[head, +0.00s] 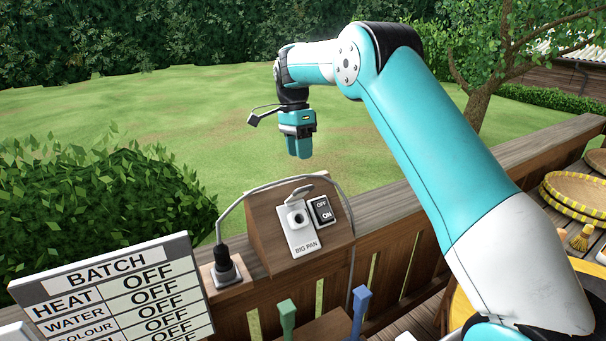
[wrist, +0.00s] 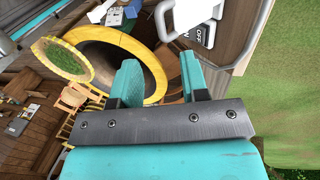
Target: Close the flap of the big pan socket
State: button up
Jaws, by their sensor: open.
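The big pan socket (head: 304,241) is a white plate labelled BIG PAN on the sloped face of a wooden box. Its grey flap (head: 298,193) stands raised above the round socket hole, which is uncovered and empty. My gripper (head: 299,157) hangs pointing down, above the box in the head view and apart from the flap. In the wrist view my gripper's two teal fingers (wrist: 162,80) are spread with nothing between them. White socket parts show at the top of the wrist view, cut off by the frame edge.
An OFF/ON switch (head: 322,210) sits right of the socket. A black plug (head: 225,268) with a grey cable stands left of the box (head: 267,237). A BATCH board (head: 120,295) is at lower left. Green and blue handles (head: 287,316) rise in front. Open lawn lies behind.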

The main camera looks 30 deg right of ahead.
jog(key=b+x, duration=0.8)
jog(key=b, duration=0.1)
jog(key=shift+f, duration=0.3)
grip_shut()
